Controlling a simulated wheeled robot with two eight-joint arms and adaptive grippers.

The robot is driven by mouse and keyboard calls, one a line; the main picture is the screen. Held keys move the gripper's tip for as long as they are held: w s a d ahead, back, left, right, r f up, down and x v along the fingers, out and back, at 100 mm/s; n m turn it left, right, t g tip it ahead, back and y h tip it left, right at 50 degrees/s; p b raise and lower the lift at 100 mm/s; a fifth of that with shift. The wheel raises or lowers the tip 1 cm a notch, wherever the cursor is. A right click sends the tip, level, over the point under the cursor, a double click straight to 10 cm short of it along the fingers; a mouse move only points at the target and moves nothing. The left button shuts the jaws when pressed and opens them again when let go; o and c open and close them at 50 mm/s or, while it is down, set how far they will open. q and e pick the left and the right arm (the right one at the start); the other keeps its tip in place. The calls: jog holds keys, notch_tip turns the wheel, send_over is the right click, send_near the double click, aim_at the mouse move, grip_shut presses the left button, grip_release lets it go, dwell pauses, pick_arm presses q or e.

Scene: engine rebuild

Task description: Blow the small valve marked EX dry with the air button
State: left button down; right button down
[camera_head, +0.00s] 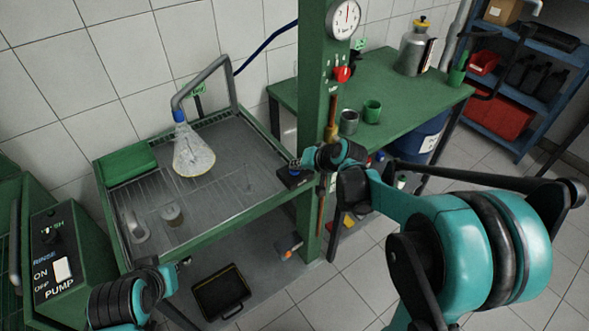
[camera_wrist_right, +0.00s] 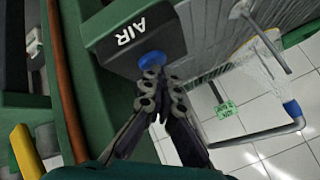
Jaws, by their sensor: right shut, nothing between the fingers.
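My right gripper (camera_head: 296,165) is at the black air button box (camera_head: 290,177) on the bench's right edge. In the right wrist view its shut, empty fingertips (camera_wrist_right: 160,84) meet the blue button (camera_wrist_right: 152,58) under the word AIR; I cannot tell how far it is pressed. A whitish see-through cone (camera_head: 193,157) spreads below the blue-tipped nozzle (camera_head: 179,116). A thin upright valve (camera_head: 247,181) stands on the tray, right of the cone; its marking is unreadable. A stemmed valve shape (camera_wrist_right: 264,45) also shows in the wrist view. My left gripper (camera_head: 184,262) is small and low at the front edge.
A green post (camera_head: 313,90) with a gauge (camera_head: 344,18) rises beside the button. The pump box (camera_head: 55,255) stands at left.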

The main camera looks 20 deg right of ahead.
dwell(0.3)
jog(key=shift+r+p, duration=0.85)
jog(key=shift+r, duration=0.1)
jog(key=shift+r, duration=0.1)
jog(key=shift+r+p, duration=2)
jog(key=shift+r, duration=0.4)
dwell(1.6)
notch_tip(320, 180, up, 4)
jog(key=p, duration=0.3)
send_over(296, 172)
jog(key=shift+d, duration=0.1)
jog(key=shift+f, duration=0.2)
notch_tip(296, 172, down, 9)
jog(key=b, duration=0.7)
jog(key=shift+r, duration=0.15)
